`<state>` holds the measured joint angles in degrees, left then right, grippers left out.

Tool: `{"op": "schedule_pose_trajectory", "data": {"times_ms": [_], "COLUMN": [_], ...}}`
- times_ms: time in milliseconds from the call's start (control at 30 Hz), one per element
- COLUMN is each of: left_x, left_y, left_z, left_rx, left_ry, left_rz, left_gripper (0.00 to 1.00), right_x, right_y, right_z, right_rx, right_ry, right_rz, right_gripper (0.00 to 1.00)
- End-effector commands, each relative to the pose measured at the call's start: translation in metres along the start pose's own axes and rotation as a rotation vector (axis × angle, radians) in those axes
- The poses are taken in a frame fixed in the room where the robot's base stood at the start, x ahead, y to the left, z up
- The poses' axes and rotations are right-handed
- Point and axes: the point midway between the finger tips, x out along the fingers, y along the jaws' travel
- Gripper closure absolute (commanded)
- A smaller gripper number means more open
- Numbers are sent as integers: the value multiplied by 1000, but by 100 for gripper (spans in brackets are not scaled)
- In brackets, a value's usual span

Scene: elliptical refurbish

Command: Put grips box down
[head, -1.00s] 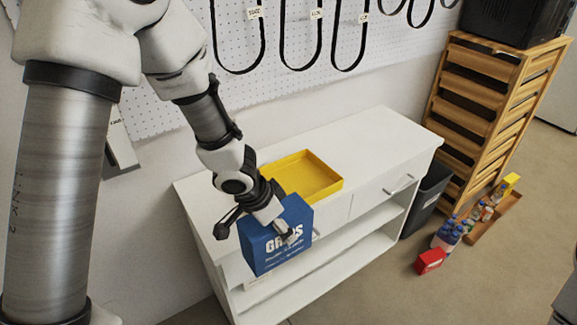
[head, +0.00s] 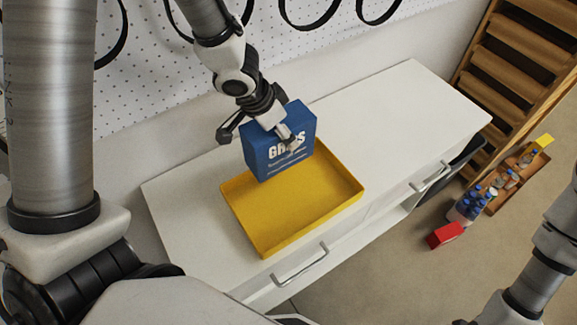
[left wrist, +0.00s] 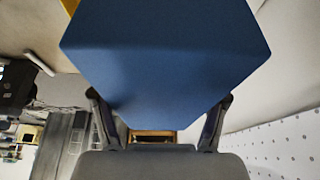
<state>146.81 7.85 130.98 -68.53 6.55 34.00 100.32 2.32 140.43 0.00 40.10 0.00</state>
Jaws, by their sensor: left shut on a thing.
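The blue grips box (head: 278,148) with white lettering is held by my left gripper (head: 288,140) in the head view. The box is upright, over the back part of the yellow tray (head: 300,225). I cannot tell whether its bottom touches the tray. In the left wrist view the box (left wrist: 165,65) fills the upper middle, between the two fingers of my left gripper (left wrist: 160,115). My right arm shows at the lower right of the head view, but its fingers are not clearly seen.
The yellow tray lies on a white cabinet (head: 410,110) with drawer handles; its top is clear to the right. A pegboard (head: 150,90) with hanging black loops stands behind. On the floor at right are a red box (head: 445,235), a wooden tray with bottles, and a wooden rack (head: 520,50).

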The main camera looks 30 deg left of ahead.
Motion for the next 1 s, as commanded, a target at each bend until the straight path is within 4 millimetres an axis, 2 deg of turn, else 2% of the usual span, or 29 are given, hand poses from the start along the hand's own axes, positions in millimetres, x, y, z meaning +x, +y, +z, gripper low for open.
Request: {"op": "schedule_pose_trajectory", "data": {"times_ms": [33,100,433,800,833,900,1000], "left_x": [21,37,83,85,85,84,84], "left_y": [0,0,0,0,0,0,0], "left_z": [9,15,33,34,34,34,34], "left_rx": [0,-1,-2,-2,-1,-1,-1], "left_ry": [-1,-1,0,0,-1,-1,-1], "left_rz": [1,0,0,0,0,0,0], "left_gripper": [94,94,94,94,24,2,2], "right_x": [22,40,88,89,89,88,88], "right_y": [0,0,1,1,1,1,1], "right_z": [0,0,0,0,0,0,0], "right_rx": [0,0,-1,-1,-1,0,0], "right_ry": [-1,-1,1,1,0,0,0], "right_rz": [0,0,0,0,0,0,0], "right_gripper": [11,11,11,11,11,11,11]}}
